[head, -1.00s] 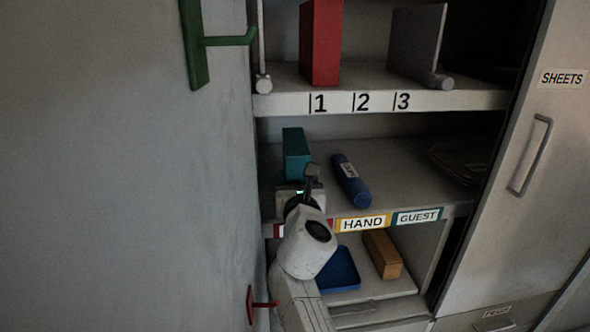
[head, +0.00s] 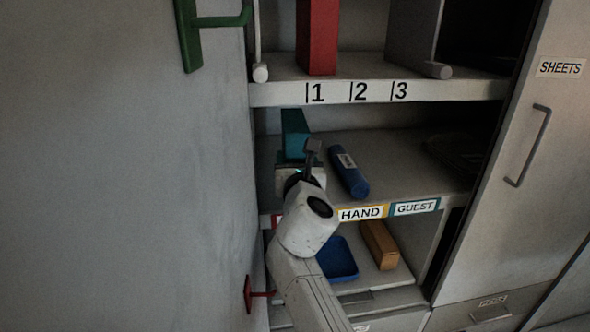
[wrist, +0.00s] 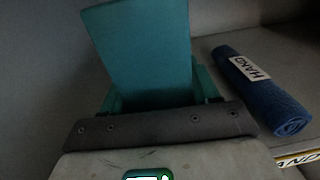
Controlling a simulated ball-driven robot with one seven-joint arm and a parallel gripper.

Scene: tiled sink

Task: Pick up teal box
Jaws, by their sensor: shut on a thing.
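The teal box (head: 294,134) stands upright on the middle shelf at the left in the head view. In the wrist view the teal box (wrist: 143,50) rises in front of the palm, leaning slightly in the picture. My gripper (wrist: 160,98) is shut on it, with a teal finger on each side of its lower part. In the head view my gripper (head: 293,163) covers the box's lower part, so I cannot tell whether its base touches the shelf.
A rolled blue towel (head: 348,175) tagged HAND lies close to the right. The red box (head: 317,38) stands on the shelf above. A blue tray (head: 337,258) and an orange-brown box (head: 380,244) are below. The grey wall (head: 120,180) is close on the left.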

